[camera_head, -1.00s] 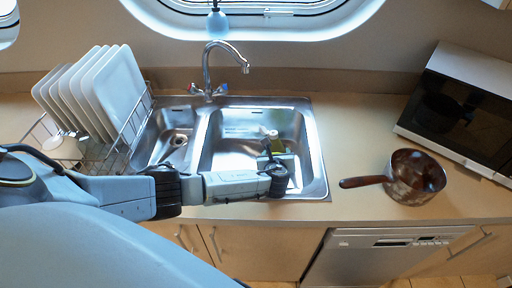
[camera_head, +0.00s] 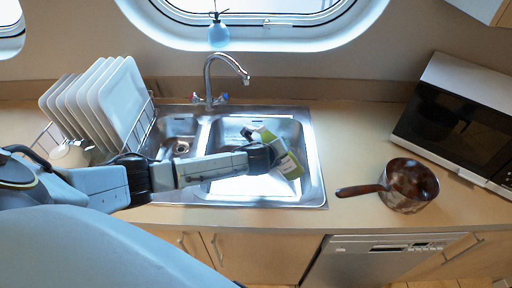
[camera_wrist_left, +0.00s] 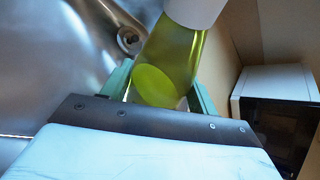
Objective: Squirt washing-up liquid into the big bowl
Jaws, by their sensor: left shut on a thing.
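A yellow-green see-through bottle with a pale label (camera_head: 288,163) is held over the big bowl, the right-hand basin of the steel sink (camera_head: 232,187). It looks tilted in the head view. My left gripper (camera_head: 266,150) is shut on the bottle. In the left wrist view the bottle (camera_wrist_left: 172,65) stands between the two green fingers of my left gripper (camera_wrist_left: 158,92), with a white part at the top edge. No liquid shows coming out. The nozzle cannot be made out clearly. My right gripper is out of view.
The tap (camera_head: 210,80) stands behind the sink. White plates (camera_head: 108,100) stand in a rack on the left. A brown pan (camera_head: 410,185) sits on the worktop at right, before the microwave (camera_head: 460,120). The worktop between sink and pan is mostly clear.

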